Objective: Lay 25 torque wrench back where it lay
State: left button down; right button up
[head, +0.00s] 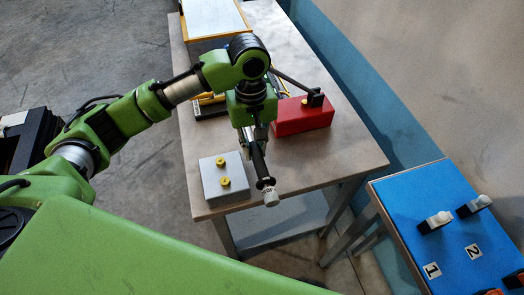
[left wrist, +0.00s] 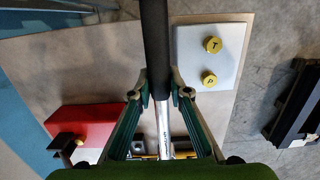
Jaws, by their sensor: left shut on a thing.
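My left gripper (head: 257,136) is shut on the torque wrench, over the front part of the table. The wrench's black handle (head: 260,165) sticks out toward the front, with a silver knob at its end. In the left wrist view the black handle (left wrist: 155,45) runs up from between the fingers (left wrist: 160,92), and a silver shaft (left wrist: 164,130) shows between them below. Print on the shaft is too small to read. The wrench's head is hidden. I cannot tell its exact height above the table. My right gripper is not in view.
A light grey block (head: 211,186) with two yellow knobs stands beside the handle. A red block (head: 303,118) with a black bar above it is farther back. A yellow-edged tray (head: 213,18) lies at the table's (head: 345,150) back. A blue-topped bench (head: 400,190) is at right.

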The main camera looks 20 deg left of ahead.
pick_arm(q)
jog(key=w+f, duration=0.4)
jog(key=f, duration=0.1)
jog(key=shift+w+d+f, duration=0.25)
jog(key=shift+w+d, duration=0.05)
jog(key=shift+d, duration=0.05)
jog(key=shift+f+p, duration=0.55)
jog(key=shift+f, duration=1)
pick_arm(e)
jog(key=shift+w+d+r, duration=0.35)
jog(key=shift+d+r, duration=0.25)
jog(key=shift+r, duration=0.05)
pick_arm(q)
jog(key=c, duration=1.9)
grip_release()
jog(key=shift+s+f, duration=0.1)
jog(key=shift+f, duration=0.1)
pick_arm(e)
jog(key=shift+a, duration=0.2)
pick_arm(q)
jog(key=shift+r, duration=0.1)
